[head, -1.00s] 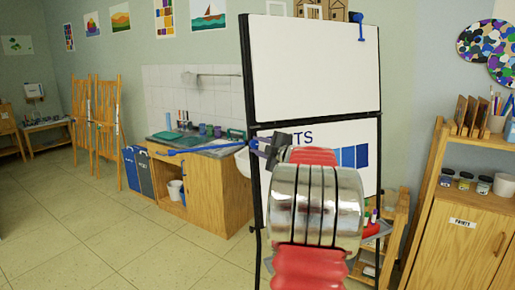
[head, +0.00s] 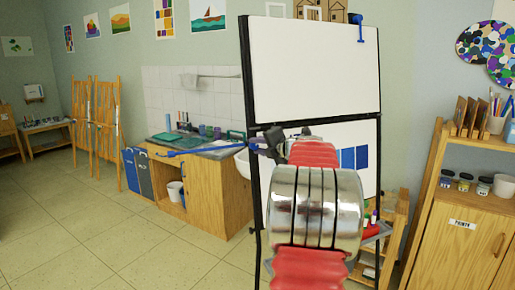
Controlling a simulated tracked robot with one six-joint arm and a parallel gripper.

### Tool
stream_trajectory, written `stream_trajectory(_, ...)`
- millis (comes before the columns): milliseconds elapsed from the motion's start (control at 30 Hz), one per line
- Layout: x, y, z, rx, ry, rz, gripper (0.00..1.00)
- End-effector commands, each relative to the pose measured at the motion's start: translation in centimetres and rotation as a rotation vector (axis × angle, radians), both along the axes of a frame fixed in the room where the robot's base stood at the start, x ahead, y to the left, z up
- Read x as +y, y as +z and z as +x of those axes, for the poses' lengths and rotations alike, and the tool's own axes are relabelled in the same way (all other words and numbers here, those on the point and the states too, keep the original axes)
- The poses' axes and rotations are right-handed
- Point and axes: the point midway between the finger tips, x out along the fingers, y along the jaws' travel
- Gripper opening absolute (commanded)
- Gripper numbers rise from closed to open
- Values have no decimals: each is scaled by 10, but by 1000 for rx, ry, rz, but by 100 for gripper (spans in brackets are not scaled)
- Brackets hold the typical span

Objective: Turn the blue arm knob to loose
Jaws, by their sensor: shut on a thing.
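The blue arm (head: 200,151) sticks out to the left from the left edge of the white board, roughly level. Its knob (head: 256,146) is at the board end, small and partly hidden by my gripper. My gripper (head: 263,145) is at the board's left edge, with its dark fingers shut on the knob. My red and silver arm hides part of the lower board. The knob's markings are too small to read.
The white board (head: 315,70) stands on a black frame, with another blue piece (head: 361,27) at its top. A wooden sink cabinet (head: 215,195) is behind on the left. A wooden shelf unit (head: 465,220) stands at right. The floor at left is clear.

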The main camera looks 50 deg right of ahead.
Motion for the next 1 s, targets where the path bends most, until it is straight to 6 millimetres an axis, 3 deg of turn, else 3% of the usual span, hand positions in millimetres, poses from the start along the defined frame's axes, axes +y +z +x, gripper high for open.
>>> stream_trajectory(400,4,-6,2,11,12,0,4)
stream_trajectory(433,4,-6,2,11,12,0,28)
stream_trajectory(600,2,-4,1,9,8,-2,40)
stream_trajectory(700,2,-4,1,7,7,-3,45)
stream_trajectory(1000,1,-1,-2,6,3,-4,45)
